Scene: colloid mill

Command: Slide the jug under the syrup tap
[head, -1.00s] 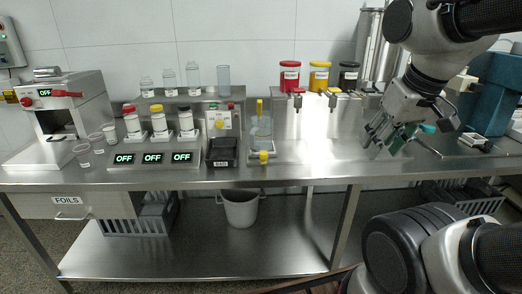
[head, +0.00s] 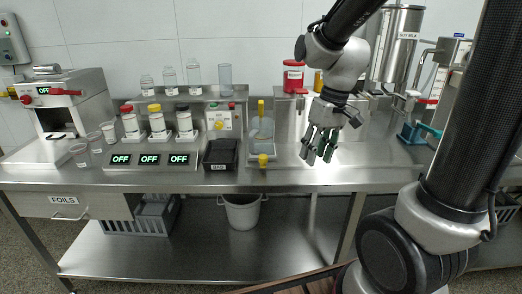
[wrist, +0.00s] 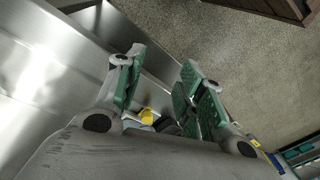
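A clear jug (head: 262,130) stands on a small platform left of the middle of the steel counter in the head view, with a yellow-topped post behind it and a yellow knob (head: 263,160) in front. The red syrup canister (head: 293,76) and part of a yellow one (head: 318,82) stand on the raised shelf to its right; my arm hides the rest, and their taps are hard to make out. My gripper (head: 319,156) points down over the counter, right of the jug and apart from it. Its green-padded fingers (wrist: 160,82) are spread and empty in the wrist view.
A black bin (head: 220,155) and a panel with OFF displays (head: 150,160) lie left of the jug. Bottles and cups stand farther left. A blue item (head: 416,133) is at the right. The counter between jug and gripper is clear.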

